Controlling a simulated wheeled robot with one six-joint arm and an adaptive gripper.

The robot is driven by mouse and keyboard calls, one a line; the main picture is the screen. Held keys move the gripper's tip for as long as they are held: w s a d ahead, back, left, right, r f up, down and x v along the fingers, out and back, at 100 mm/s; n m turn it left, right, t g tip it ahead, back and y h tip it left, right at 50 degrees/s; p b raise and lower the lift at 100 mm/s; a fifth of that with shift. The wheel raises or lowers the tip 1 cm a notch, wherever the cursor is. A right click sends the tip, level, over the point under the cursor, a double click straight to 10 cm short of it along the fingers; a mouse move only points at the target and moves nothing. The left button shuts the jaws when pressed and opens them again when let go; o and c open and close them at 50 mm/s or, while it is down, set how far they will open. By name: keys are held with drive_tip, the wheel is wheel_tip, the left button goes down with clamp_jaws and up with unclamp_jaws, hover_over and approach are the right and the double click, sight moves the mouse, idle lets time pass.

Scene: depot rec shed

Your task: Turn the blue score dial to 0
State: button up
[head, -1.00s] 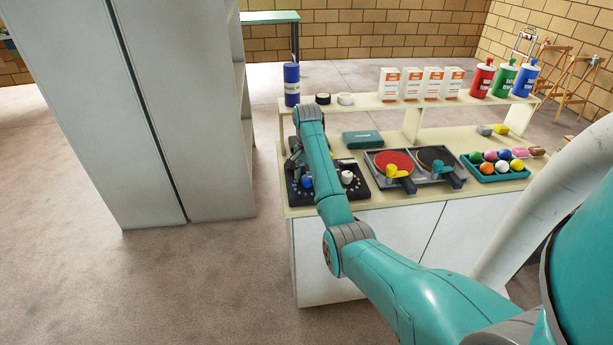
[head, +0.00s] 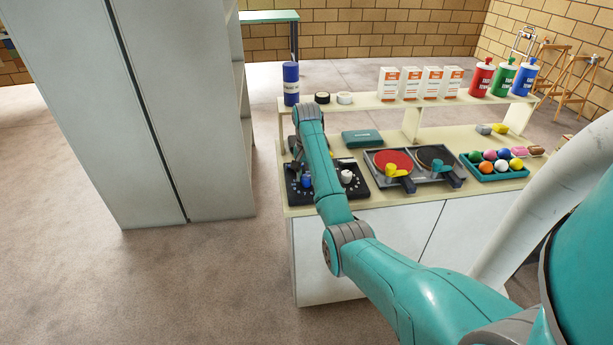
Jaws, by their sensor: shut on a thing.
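The blue score dial (head: 307,181) sits on the left part of a black score board (head: 327,193) at the left end of the bench. A white dial (head: 347,177) sits to its right on the same board. My gripper (head: 301,171) is down at the blue dial and shut on it. It is small, dark and partly hidden by my teal arm, so the fingers do not show clearly. White marks ring the dials, but they are too small to read, and the blue dial's pointing direction cannot be told.
A raised shelf (head: 375,103) behind holds bottles, cartons and tape. A tall grey cabinet (head: 165,110) stands left.

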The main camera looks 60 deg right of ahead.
drive_tip(key=n, duration=1.4)
idle(0.7)
drive_tip(key=o, duration=1.1)
drive_tip(key=shift+o, duration=0.2)
